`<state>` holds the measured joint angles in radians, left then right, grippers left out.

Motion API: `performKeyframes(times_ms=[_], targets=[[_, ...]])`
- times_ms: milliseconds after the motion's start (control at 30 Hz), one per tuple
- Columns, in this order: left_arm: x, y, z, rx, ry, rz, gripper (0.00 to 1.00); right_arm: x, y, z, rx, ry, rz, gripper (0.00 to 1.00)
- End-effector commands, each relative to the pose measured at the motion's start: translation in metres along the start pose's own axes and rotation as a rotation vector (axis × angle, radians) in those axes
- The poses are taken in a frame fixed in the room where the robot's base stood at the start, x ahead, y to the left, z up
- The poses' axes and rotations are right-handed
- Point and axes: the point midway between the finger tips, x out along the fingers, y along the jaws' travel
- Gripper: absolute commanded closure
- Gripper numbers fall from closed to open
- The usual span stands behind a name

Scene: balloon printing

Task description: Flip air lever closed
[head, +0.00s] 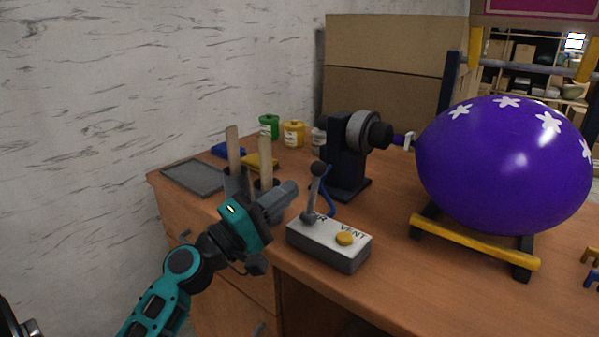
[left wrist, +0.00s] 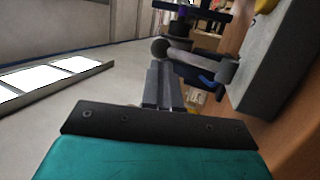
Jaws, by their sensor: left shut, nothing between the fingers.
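The air lever (head: 314,190) is a grey stick with a dark ball knob. It rises from the left part of a grey control box (head: 326,249) with a yellow VENT button (head: 345,239). In the head view it stands nearly upright, tilted slightly. My left gripper (head: 291,190) is shut and empty, just left of the lever. In the left wrist view the lever (left wrist: 205,66) lies just beyond the shut fingertips (left wrist: 160,68). I cannot tell whether they touch. The purple balloon (head: 505,160) with white stars rests on a yellow and dark stand. My right gripper is not in view.
A dark nozzle machine (head: 347,150) stands behind the box. Two wooden-handled tools (head: 234,150), a grey tray (head: 195,177) and green and yellow jars (head: 293,134) stand at the left of the desk. Bare desk (head: 400,270) lies right of the box.

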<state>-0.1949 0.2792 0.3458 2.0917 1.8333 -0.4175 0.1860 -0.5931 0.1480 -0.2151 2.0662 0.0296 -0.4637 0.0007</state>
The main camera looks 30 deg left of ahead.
Motion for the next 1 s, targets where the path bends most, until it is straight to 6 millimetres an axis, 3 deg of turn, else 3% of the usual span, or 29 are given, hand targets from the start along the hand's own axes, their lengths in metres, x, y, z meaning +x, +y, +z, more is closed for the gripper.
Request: performKeyframes(times_ms=[100,300,700,1000], targets=[[0.021,0.003,-0.001,0.001,0.000,0.000,1.00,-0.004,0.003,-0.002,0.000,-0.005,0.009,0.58],[0.035,0.000,0.000,0.000,0.000,-0.001,1.00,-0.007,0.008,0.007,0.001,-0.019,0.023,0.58],[0.037,0.000,0.000,0.000,0.000,-0.002,1.00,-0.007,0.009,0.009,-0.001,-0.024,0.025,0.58],[0.046,0.005,-0.002,-0.017,-0.001,-0.091,1.00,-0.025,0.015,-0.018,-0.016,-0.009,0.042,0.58]])
